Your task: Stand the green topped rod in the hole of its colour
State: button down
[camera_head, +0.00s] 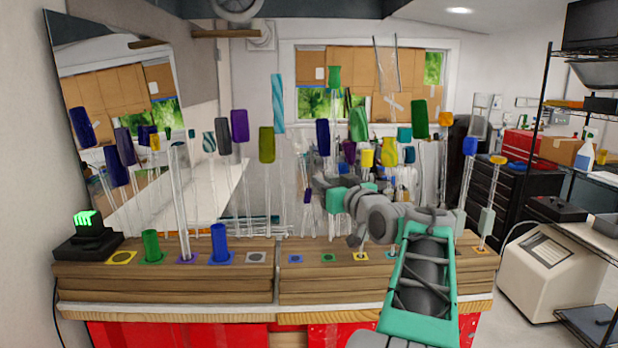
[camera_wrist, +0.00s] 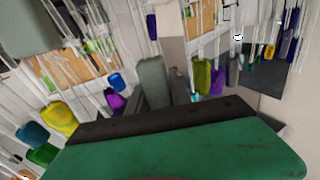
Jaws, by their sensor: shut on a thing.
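A rod with a bright green top (camera_head: 334,77) rises above most others in the head view. Its clear glass runs down towards my gripper (camera_head: 322,186), which is shut and appears to hold it; the grip itself is hard to make out. In the wrist view my gripper (camera_wrist: 168,88) shows grey fingers close together, and the thing between them is not clear. A small green-marked hole (camera_head: 328,258) lies on the right wooden block, below my gripper. A wider green collar with a green tube (camera_head: 151,245) stands on the left block. The rod's lower end is hard to see.
Several other glass rods with coloured tops crowd around, including a blue one (camera_head: 323,137) and another green one (camera_head: 358,124). A blue tube (camera_head: 220,242) and a tall clear tube (camera_head: 182,200) stand on the left block. A mirror (camera_head: 110,60) leans at left.

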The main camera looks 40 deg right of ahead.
jog(key=f, duration=0.2)
jog(key=shift+w+f+b, duration=0.3)
jog(key=shift+w+b, duration=0.05)
jog(key=shift+f, duration=0.1)
notch_tip(320, 180, down, 7)
jog(key=b, duration=0.7)
jog(key=shift+s+r, duration=0.15)
jog(key=shift+r, duration=0.05)
dwell(0.5)
jog(key=shift+a+f+b, duration=0.1)
jog(key=shift+f+b, duration=0.25)
jog(key=shift+b, duration=0.3)
jog(key=c, duration=1.1)
grip_release()
